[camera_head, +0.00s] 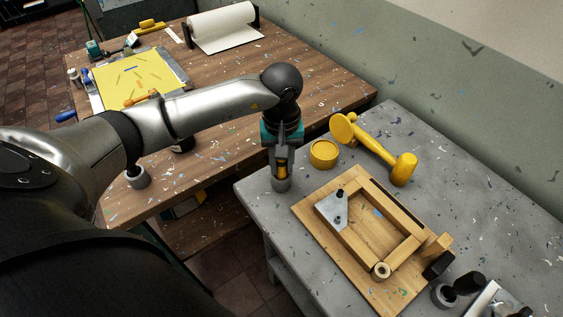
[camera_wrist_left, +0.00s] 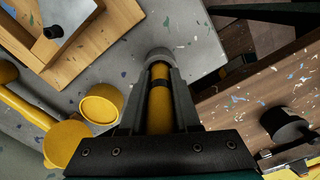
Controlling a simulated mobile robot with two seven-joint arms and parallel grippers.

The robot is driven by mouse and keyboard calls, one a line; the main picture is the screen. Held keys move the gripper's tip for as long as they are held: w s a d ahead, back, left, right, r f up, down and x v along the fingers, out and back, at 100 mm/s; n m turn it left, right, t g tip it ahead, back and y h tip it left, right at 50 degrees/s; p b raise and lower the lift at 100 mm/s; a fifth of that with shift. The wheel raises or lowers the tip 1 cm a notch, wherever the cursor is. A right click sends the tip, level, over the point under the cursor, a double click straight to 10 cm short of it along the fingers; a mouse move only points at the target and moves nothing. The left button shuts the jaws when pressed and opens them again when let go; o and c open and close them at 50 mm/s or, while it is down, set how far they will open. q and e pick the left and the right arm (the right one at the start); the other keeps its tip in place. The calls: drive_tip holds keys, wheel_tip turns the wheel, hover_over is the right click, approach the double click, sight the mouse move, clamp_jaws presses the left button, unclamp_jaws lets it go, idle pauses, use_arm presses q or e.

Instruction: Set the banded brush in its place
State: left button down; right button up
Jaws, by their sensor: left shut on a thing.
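My left gripper (camera_head: 281,172) points down at the near left corner of the grey table and is shut on the banded brush (camera_head: 282,170). In the left wrist view the brush (camera_wrist_left: 159,97) shows as a yellow handle with a dark band, between my gripper's fingers (camera_wrist_left: 160,105). A round grey cup (camera_head: 281,185) is at the brush's lower end, and it also shows in the left wrist view (camera_wrist_left: 159,55). I cannot tell whether the brush's end rests inside the cup or just over it. The brush's tip is hidden. My right gripper is not in view.
A yellow round tub (camera_head: 324,154) and a yellow mallet-like tool (camera_head: 375,148) lie right of my gripper. A wooden frame on a board (camera_head: 337,262) fills the table's middle. Another grey cup (camera_head: 443,296) stands at lower right. The brown table (camera_head: 225,150) is behind.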

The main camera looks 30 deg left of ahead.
use_arm(q)
drive_tip(key=shift+f+b, duration=0.3)
drive_tip(key=shift+f, duration=0.15)
drive_tip(key=c, duration=0.5)
unclamp_jaws()
drive_tip(key=shift+c, duration=0.2)
wheel_tip(320, 180, up, 15)
drive_tip(key=shift+r, duration=0.15)
idle(0.3)
